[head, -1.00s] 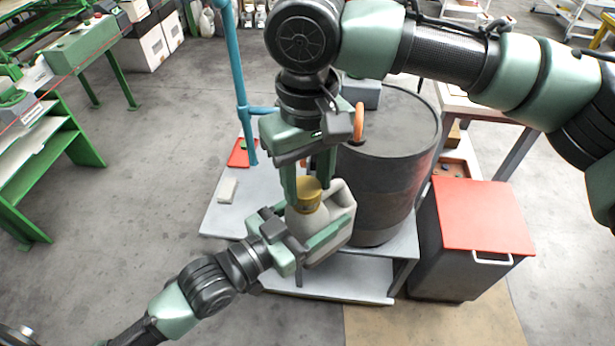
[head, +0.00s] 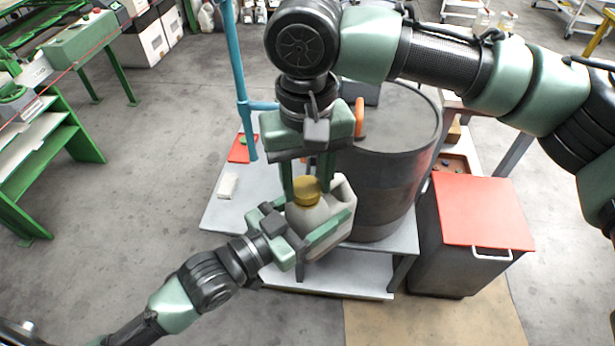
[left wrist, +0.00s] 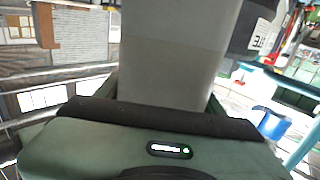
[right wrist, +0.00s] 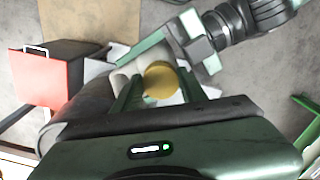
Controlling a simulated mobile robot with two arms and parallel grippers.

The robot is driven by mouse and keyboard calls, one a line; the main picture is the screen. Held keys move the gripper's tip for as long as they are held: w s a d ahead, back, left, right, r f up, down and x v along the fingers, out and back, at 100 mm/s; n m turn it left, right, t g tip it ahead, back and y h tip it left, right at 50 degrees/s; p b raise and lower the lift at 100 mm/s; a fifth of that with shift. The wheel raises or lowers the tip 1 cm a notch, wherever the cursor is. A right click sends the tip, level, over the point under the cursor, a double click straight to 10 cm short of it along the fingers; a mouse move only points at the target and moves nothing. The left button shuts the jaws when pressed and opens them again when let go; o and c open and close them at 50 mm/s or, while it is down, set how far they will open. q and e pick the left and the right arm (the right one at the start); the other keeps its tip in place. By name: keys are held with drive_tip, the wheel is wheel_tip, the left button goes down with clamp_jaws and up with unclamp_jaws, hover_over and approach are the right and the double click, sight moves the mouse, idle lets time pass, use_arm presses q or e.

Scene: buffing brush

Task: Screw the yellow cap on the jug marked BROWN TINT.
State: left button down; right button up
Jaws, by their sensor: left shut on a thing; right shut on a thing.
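A pale jug (head: 318,222) stands at the front of the grey platform, beside the drum. My left gripper (head: 308,236) is shut on the jug's body from the front left. The jug's pale wall also fills the middle of the left wrist view (left wrist: 170,60). The yellow cap (head: 306,190) sits at the top of the jug's neck. My right gripper (head: 306,178) points down from above and is shut on the cap. The cap shows between its fingers in the right wrist view (right wrist: 160,82). The thread is hidden, and I cannot read the jug's marking.
A large dark drum (head: 385,190) stands right behind the jug, with a blue pole (head: 238,80) to the left. A red tray (head: 243,148) and a pale block (head: 228,186) lie on the platform (head: 222,212). A red-lidded bin (head: 480,212) stands at the right.

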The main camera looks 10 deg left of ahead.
drive_tip(key=m, duration=0.6)
drive_tip(key=shift+a, duration=0.2)
drive_tip(key=m, duration=0.4)
drive_tip(key=shift+a, duration=0.1)
drive_tip(key=m, duration=0.6)
drive_tip(key=shift+w+a+m, duration=0.1)
drive_tip(key=shift+w+m, duration=0.05)
drive_tip(key=shift+m, duration=0.15)
drive_tip(key=m, duration=0.4)
drive_tip(key=shift+w+m, duration=0.15)
drive_tip(key=shift+m, duration=0.15)
drive_tip(key=o, duration=1.3)
